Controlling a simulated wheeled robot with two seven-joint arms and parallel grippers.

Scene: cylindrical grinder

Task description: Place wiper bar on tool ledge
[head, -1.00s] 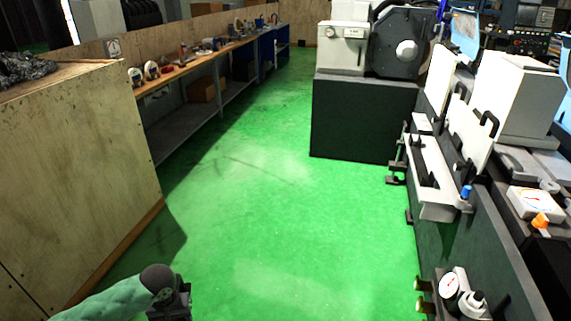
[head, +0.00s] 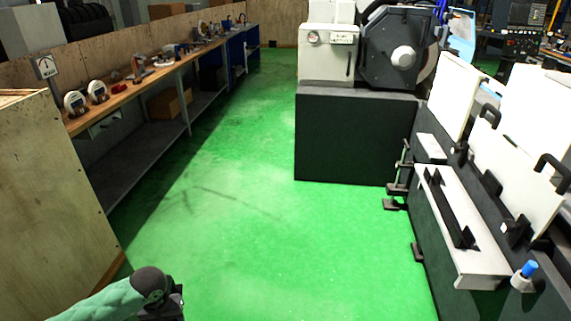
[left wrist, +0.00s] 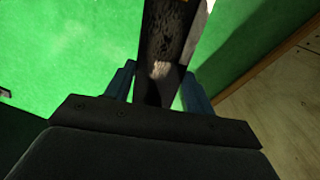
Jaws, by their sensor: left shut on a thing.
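In the left wrist view my left gripper (left wrist: 158,88) has its blue fingers on either side of a dark, rough bar, which I take to be the wiper bar (left wrist: 165,40). It is shut on the bar, and the bar points away from the palm over the green floor. In the head view my left wrist shows at the bottom left, with the fingers and bar not clearly visible. A pale ledge (head: 478,264), likely the tool ledge, runs along the grinder front at the right, with a dark strip on it. My left gripper is well apart from it. My right gripper is not in view.
A wooden crate (head: 40,190) stands at the left. A long workbench (head: 115,97) with gauges runs behind it. A dark machine base (head: 345,138) stands ahead. A blue-capped knob (head: 527,270) sits at the ledge's near end. The green floor between is clear.

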